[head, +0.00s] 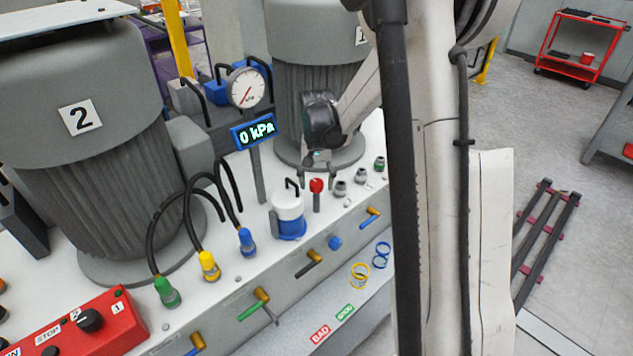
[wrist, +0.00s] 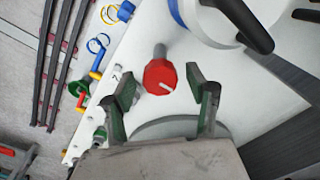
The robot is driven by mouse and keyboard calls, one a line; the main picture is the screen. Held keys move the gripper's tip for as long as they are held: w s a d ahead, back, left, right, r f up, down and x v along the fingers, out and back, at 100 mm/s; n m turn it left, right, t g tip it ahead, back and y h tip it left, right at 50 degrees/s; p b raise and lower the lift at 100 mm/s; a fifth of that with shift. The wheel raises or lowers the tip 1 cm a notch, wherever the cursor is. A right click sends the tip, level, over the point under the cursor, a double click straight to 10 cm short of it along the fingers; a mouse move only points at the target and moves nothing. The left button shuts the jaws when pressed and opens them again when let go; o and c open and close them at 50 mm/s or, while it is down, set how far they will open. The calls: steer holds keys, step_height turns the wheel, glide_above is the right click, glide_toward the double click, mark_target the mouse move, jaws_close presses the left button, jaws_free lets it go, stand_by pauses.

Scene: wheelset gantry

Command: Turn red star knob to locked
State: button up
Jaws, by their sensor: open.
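The red knob (head: 316,185) stands on a grey stem on the white bench top, beside the white and blue canister. In the wrist view, the red knob (wrist: 158,74) shows its face with a white pointer line running from its middle toward the lower right. My gripper (head: 318,180) is above and just behind the knob, pointing down. In the wrist view, the open fingers of my gripper (wrist: 159,97) stand to either side of and just below the knob, with a gap on both sides. No locked marking is readable.
The white and blue canister (head: 289,217) with a black handle is close to the knob's left. Several grey fittings (head: 340,188) stand to its right. A pressure gauge (head: 246,88) and a 0 kPa display (head: 254,131) rise behind. Large motor 2 (head: 85,120) is at left.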

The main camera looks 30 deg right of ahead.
steer(key=shift+c, duration=0.3)
steer(key=c, duration=1.1)
steer(key=shift+n, duration=0.3)
steer(key=n+b, duration=0.2)
steer(key=n, duration=0.1)
steer(key=shift+f+n+b, duration=0.1)
steer(key=shift+n+b, duration=0.2)
steer(key=n+b, duration=0.1)
steer(key=n, duration=0.3)
steer(key=shift+n+b, duration=0.3)
steer(key=shift+b, duration=0.1)
steer(key=n+b, duration=0.1)
steer(key=n, duration=0.3)
steer(key=n+b, duration=0.1)
steer(key=n, duration=0.4)
